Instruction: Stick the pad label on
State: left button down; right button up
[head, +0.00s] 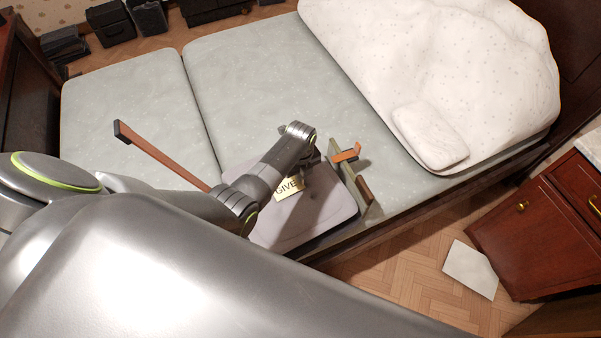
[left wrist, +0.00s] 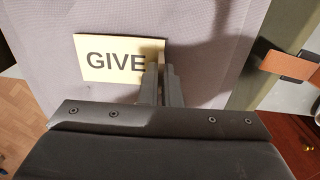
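The pad (head: 327,213) is a flat pale grey-lilac slab with rounded corners, lying at the bed's near edge. It fills much of the left wrist view (left wrist: 50,25). The label (head: 287,188) is a cream card reading "GIVE", flat against the pad as far as I can tell; it also shows in the left wrist view (left wrist: 108,58). My left gripper (left wrist: 161,70) is over the label's lower right corner, fingers close together. In the head view my arm hides part of the pad. My right gripper is out of view.
An olive bar (head: 346,170) with an orange clip (head: 346,153) stands along the pad's right side. A brown strip (head: 160,155) lies left on the mattress (head: 250,85). A white pillow (head: 430,134) and quilt (head: 440,50) lie at the right. A white sheet (head: 470,269) is on the floor.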

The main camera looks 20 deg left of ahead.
pick_arm(q)
jog(key=shift+f+b, duration=0.35)
jog(key=shift+f, duration=0.15)
dwell(0.5)
dwell(0.3)
jog(key=c, duration=1.6)
grip_release()
jog(key=shift+o, duration=0.2)
jog(key=shift+r, duration=0.15)
notch_tip(320, 180, up, 17)
jog(key=p, duration=0.1)
jog(key=shift+r, duration=0.1)
